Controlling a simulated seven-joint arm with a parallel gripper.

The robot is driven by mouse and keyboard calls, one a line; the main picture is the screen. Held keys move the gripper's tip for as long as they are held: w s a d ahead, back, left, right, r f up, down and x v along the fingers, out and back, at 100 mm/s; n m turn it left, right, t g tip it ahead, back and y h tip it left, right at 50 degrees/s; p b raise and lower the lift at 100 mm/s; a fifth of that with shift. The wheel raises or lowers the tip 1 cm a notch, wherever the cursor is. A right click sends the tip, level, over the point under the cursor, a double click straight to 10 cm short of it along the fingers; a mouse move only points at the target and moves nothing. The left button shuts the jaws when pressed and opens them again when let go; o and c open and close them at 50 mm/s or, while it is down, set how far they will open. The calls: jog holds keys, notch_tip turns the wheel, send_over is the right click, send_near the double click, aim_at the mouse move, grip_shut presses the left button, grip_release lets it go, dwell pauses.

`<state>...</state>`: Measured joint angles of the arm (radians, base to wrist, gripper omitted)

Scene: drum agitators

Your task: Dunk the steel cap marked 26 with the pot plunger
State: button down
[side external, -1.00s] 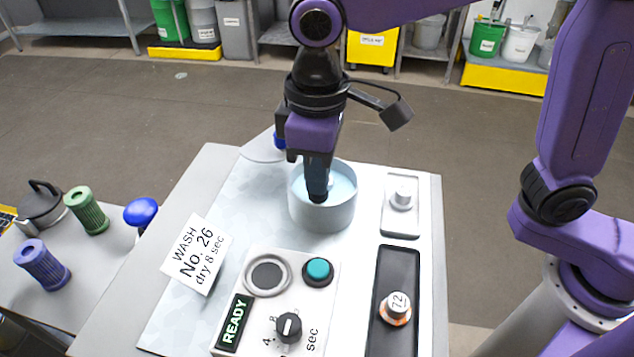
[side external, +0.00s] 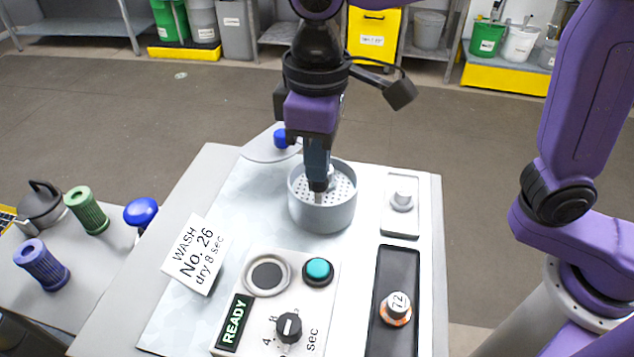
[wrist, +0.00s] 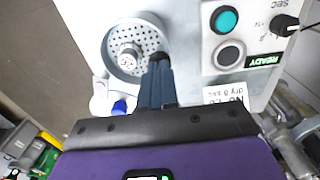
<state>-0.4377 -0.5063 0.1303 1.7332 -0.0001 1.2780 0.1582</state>
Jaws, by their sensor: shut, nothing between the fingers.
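The round grey pot (side external: 322,212) stands on the light panel. A perforated plate (side external: 340,190) shows inside its rim, also in the wrist view (wrist: 150,40). A small steel cap (wrist: 128,58) sits on the plate; its mark is too small to read, and my fingers partly hide it in the side view. My gripper (side external: 318,187) is shut and empty, with its tips over the pot; in the wrist view the tips (wrist: 160,58) are beside the cap. A blue knob (side external: 282,138) stands behind the pot; I cannot tell whether it is the plunger.
A card (side external: 197,256) reads WASH No. 26, dry 8 sec. The control panel has a teal button (side external: 318,270), a dial (side external: 289,327) and a READY display (side external: 234,322). A cap marked 72 (side external: 397,308) is in the black tray; another cap (side external: 402,199) is in the pale tray.

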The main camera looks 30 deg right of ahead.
jog(key=shift+r, duration=3)
jog(key=s+d+f+n, duration=0.1)
jog(key=s+d+f, duration=0.3)
jog(key=d, duration=0.5)
jog(key=s+d+f+n, duration=0.1)
jog(key=s+d+f, duration=0.4)
jog(key=d, duration=0.4)
jog(key=s+d+f+n, duration=0.1)
jog(key=s+d+f, duration=0.4)
jog(key=d, duration=0.4)
jog(key=shift+s+f+n, duration=0.2)
jog(key=shift+s+n, duration=0.1)
jog(key=shift+s, duration=0.25)
